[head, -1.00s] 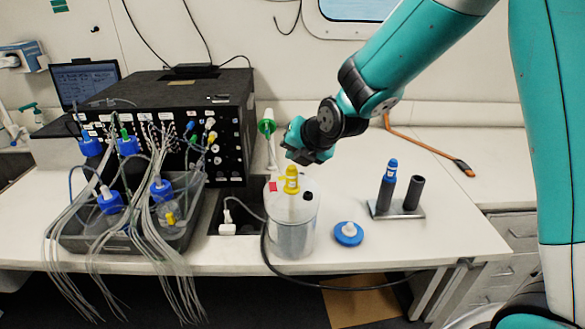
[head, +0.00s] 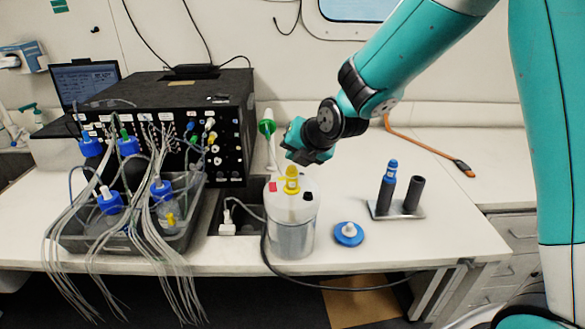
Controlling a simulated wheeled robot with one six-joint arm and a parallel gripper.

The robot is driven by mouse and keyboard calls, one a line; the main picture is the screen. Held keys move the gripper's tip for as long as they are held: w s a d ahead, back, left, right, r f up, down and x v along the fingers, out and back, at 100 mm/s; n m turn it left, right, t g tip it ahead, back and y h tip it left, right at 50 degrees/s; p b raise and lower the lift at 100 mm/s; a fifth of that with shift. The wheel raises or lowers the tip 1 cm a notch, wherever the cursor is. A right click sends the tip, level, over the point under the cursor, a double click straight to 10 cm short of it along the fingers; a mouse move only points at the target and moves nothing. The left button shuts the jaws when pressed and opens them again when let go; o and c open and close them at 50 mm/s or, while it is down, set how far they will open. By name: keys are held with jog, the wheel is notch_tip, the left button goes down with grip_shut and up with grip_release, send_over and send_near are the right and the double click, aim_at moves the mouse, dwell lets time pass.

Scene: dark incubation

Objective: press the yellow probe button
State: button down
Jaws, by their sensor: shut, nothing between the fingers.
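The yellow probe (head: 291,180) stands upright on top of a white and grey cylindrical canister (head: 292,232), with a yellow collar at its base. The button on it is too small to make out apart from the probe. My gripper (head: 306,157) is shut and empty. In the head view it is just above and slightly right of the probe top. Whether it touches the probe I cannot tell; the dark fingers are small and partly merge together.
A blue-and-white cap (head: 348,234) lies right of the canister. A metal stand (head: 398,211) holds a blue-topped probe (head: 388,185) and a dark tube. A grey tray (head: 100,240) with blue-capped bottles and many tubes is left. A black instrument box (head: 215,105) stands behind.

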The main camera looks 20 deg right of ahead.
aim_at(294, 167)
jog(key=shift+f, duration=0.1)
dwell(0.4)
jog(key=shift+f+b, duration=0.35)
jog(key=shift+b, duration=0.3)
jog(key=shift+f, duration=0.25)
jog(key=shift+r, duration=0.1)
dwell(0.3)
jog(key=shift+r, duration=0.6)
jog(key=shift+r+p, duration=2)
jog(key=shift+r, duration=1.05)
